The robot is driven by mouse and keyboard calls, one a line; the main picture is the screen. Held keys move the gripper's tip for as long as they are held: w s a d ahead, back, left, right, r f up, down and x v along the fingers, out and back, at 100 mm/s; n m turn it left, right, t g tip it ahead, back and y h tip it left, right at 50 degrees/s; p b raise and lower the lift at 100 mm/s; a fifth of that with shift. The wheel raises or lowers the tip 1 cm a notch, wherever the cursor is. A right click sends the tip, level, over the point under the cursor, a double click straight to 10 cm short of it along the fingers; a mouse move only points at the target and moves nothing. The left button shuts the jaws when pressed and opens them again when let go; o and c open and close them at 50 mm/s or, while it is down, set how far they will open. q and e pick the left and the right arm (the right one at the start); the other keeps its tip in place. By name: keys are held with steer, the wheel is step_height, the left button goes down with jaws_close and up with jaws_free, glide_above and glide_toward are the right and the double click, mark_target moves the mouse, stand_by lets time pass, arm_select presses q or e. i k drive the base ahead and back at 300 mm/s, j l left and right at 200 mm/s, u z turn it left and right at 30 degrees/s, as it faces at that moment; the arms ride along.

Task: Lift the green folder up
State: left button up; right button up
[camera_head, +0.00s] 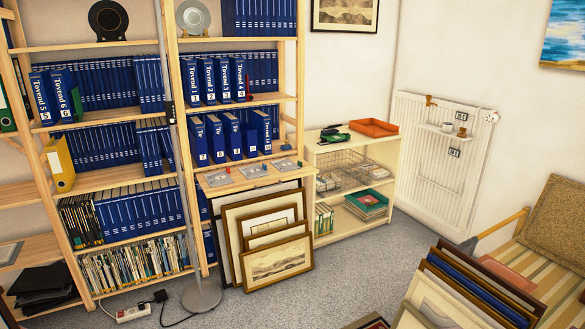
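A green folder (6,122) stands on a shelf at the far left edge of the head view, partly cut off by the frame. A narrow green strip (78,104) also shows beside the blue binder marked 6, too small to tell what it is. Neither of my grippers is in view.
Wooden shelves (110,50) hold many blue binders, with a yellow binder (60,165) at the left. A thin lamp pole with a round base (201,296) stands before them. Framed prints (275,262) lean against the shelves. Grey carpet (345,270) is clear in the middle.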

mark_target(336, 136)
steer(key=i, duration=3.5)
steer(key=u, duration=0.35)
